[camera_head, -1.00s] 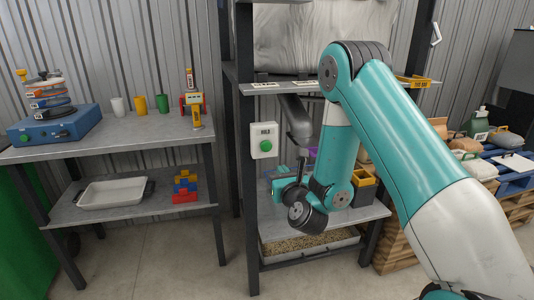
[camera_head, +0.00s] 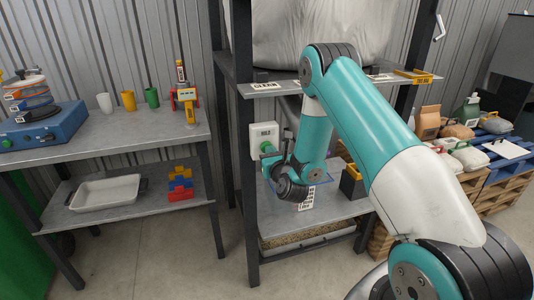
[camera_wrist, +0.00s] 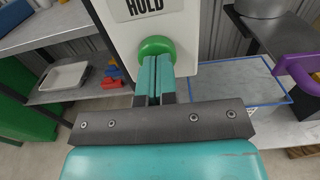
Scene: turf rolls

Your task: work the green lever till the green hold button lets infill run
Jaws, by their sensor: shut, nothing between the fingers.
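The green hold button (camera_head: 267,147) sits on a white box (camera_head: 257,132) fixed to the dark rack post. In the wrist view the round green button (camera_wrist: 157,46) shows below the HOLD label (camera_wrist: 140,8). My gripper (camera_wrist: 155,60) is shut and empty, its teal fingertips overlapping the button's lower edge; I cannot tell whether they touch it. In the head view my gripper (camera_head: 267,162) is just below the button. I cannot make out a green lever in either view. A purple handle (camera_wrist: 299,66) shows at the wrist view's right.
A large grey bag (camera_head: 310,30) stands on the rack's upper shelf. A tray of pale granules (camera_head: 300,240) sits at the rack's bottom. A blue-outlined rectangle (camera_wrist: 240,82) marks the middle shelf. The left table (camera_head: 90,140) holds cups and a blue device. Open floor lies in front.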

